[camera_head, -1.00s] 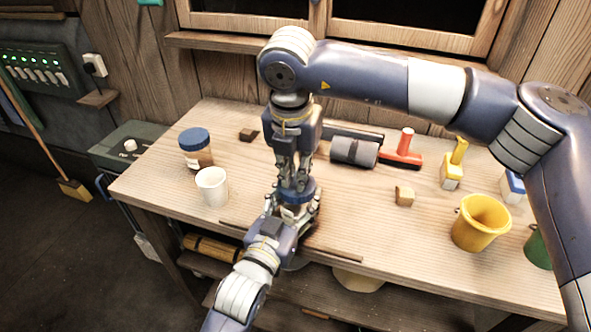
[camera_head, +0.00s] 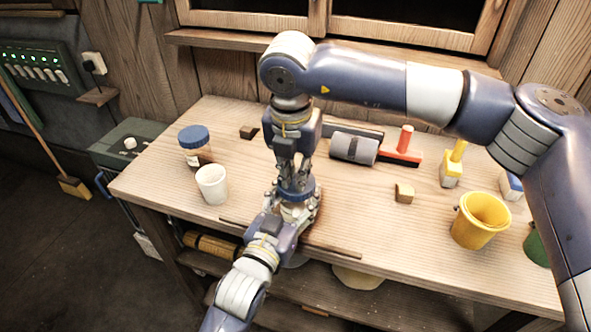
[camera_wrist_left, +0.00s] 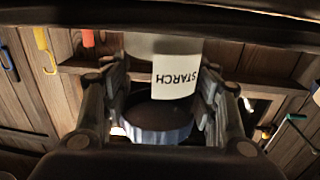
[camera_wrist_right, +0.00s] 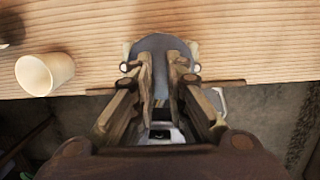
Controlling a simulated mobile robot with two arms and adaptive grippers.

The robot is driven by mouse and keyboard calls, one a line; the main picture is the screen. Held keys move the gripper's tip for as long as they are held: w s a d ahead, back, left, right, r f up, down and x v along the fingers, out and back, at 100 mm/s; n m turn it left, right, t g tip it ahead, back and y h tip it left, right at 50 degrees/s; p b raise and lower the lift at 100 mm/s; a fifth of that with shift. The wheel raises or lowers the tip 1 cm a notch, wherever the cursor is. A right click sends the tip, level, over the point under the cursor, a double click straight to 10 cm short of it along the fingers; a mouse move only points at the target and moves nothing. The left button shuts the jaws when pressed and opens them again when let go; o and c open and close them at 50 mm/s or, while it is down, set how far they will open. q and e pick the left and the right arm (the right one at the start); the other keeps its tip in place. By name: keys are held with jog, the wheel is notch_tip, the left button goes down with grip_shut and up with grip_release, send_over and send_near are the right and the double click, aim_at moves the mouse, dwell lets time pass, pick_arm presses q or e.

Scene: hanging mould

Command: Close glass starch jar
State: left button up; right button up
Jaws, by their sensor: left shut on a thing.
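The glass starch jar stands upright near the table's front edge, mostly hidden by my grippers in the head view. Its white STARCH label (camera_wrist_left: 176,80) shows upside down in the left wrist view. A blue lid (camera_head: 297,188) is at the jar's top; its rim also shows in the left wrist view (camera_wrist_left: 155,132). My left gripper (camera_head: 290,212) comes from the front and is shut on the jar, its fingers on both sides. My right gripper (camera_head: 297,180) points down from above, with its fingertips at the lid. Whether they grip it cannot be told.
A white cup (camera_head: 212,185) and another blue-lidded jar (camera_head: 195,146) stand left. A wooden block (camera_head: 404,193) and yellow bucket (camera_head: 481,220) stand right. A grey roller (camera_head: 354,148) and red-handled tool (camera_head: 402,157) lie behind. A thin strip (camera_head: 335,251) lies along the front edge.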

jog(key=shift+s+r, duration=0.15)
jog(key=shift+r, duration=0.8)
jog(key=shift+s+r, duration=0.15)
jog(key=shift+r, duration=0.8)
pick_arm(q)
jog(key=o, duration=1.6)
pick_arm(e)
jog(key=shift+a, duration=0.1)
pick_arm(q)
jog(key=shift+s, duration=0.1)
jog(key=v, duration=1.1)
jog(key=shift+s+a, duration=0.2)
jog(key=shift+s, duration=0.15)
jog(key=shift+f, duration=0.1)
